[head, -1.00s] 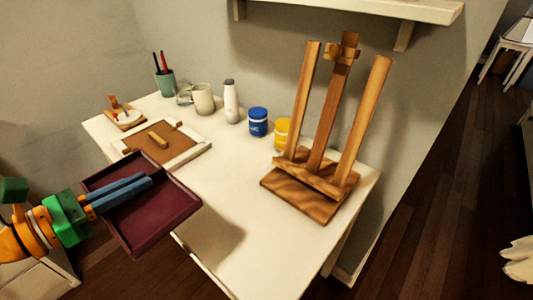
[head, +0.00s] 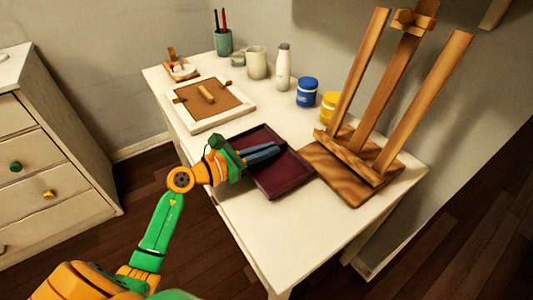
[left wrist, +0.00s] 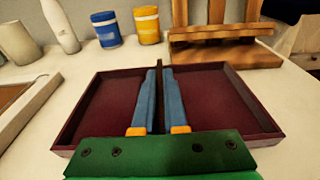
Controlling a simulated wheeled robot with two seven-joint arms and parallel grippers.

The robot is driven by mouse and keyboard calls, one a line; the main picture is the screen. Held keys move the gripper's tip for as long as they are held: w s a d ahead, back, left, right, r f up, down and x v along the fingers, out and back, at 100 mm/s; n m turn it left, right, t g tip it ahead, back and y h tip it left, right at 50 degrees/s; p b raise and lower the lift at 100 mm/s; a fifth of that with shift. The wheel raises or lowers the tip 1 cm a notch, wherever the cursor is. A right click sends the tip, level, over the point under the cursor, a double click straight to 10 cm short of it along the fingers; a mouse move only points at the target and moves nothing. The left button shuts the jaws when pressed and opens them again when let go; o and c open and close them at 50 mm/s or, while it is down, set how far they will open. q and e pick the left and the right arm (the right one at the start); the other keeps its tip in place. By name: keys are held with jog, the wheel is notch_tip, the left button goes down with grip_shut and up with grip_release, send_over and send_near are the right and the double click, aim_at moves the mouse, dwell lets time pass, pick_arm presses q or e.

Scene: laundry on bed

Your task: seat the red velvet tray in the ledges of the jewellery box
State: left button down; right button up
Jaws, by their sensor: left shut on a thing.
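The red velvet tray (head: 285,178) is a shallow, dark red, rectangular tray over the white table, left of the easel. My left gripper (head: 280,148) has its blue fingers shut on the tray's thin middle divider (left wrist: 159,88), which shows between them in the left wrist view. I cannot tell whether the tray touches the tabletop. No open jewellery box is clearly recognisable. A flat white-rimmed piece (head: 210,120) with a brown inside and a small wooden bar lies behind and left of the tray. My right gripper is not in view.
A wooden easel (head: 368,160) stands close to the tray's right. Blue (head: 306,92) and yellow (head: 329,106) jars, a white bottle (head: 283,68), a mug (head: 257,62) and a pen cup (head: 223,42) line the back. The table's front (head: 290,235) is clear.

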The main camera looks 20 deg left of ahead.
pick_arm(q)
jog(key=shift+f, duration=0.4)
jog(key=shift+f, duration=0.1)
jog(key=c, duration=1)
grip_release()
jog(key=shift+o, duration=0.2)
